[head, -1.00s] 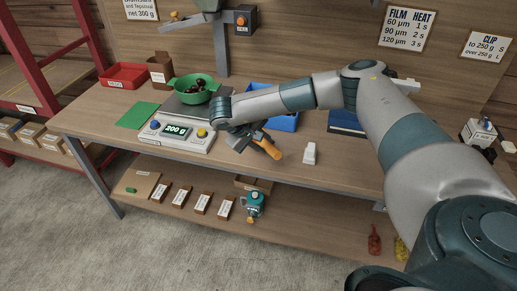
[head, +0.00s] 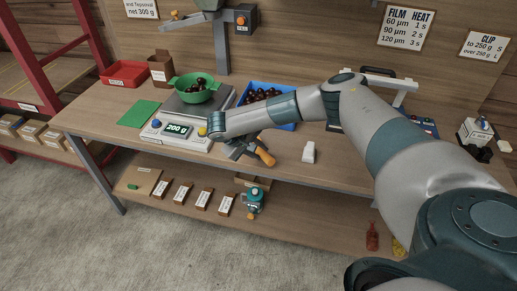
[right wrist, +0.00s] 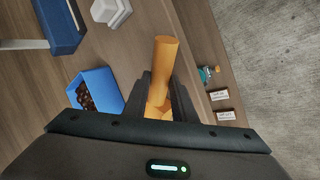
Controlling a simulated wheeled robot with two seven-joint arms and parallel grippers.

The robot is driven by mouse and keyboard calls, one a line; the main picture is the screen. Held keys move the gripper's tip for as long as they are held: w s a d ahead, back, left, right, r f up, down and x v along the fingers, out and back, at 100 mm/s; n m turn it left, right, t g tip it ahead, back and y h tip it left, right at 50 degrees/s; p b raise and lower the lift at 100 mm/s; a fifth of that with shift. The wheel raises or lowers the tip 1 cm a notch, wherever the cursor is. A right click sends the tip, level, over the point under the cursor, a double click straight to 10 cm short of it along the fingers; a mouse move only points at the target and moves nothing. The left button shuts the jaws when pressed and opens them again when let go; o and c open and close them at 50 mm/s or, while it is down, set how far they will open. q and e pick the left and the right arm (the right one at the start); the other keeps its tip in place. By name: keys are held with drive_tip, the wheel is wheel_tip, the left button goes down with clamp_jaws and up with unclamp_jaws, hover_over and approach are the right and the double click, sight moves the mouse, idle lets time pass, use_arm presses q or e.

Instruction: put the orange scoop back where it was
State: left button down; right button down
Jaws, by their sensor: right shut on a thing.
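The orange scoop (head: 264,156) is in my right gripper (head: 243,147), at the front part of the bench, right of the scale. In the right wrist view the orange handle (right wrist: 164,60) stands out between the two dark fingers (right wrist: 160,98), which are shut on it. The scoop's other end is hidden behind the gripper body. I cannot tell whether the scoop touches the bench top. A small white block-like piece (head: 308,152) stands on the bench to the right of the scoop; it also shows in the right wrist view (right wrist: 112,10). My left gripper is not in view.
A blue crate (head: 286,127) of chestnuts lies behind my forearm. The scale (head: 176,138) reads 200 g and carries a green bowl (head: 188,94) with chestnuts. A green sheet (head: 138,113) lies left of it. The bench front between scoop and white piece is clear.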

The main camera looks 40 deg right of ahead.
drive_tip(key=shift+f, duration=0.15)
drive_tip(key=shift+f, duration=0.15)
drive_tip(key=c, duration=1.5)
unclamp_jaws()
drive_tip(key=shift+o, duration=0.2)
drive_tip(key=shift+r, duration=0.2)
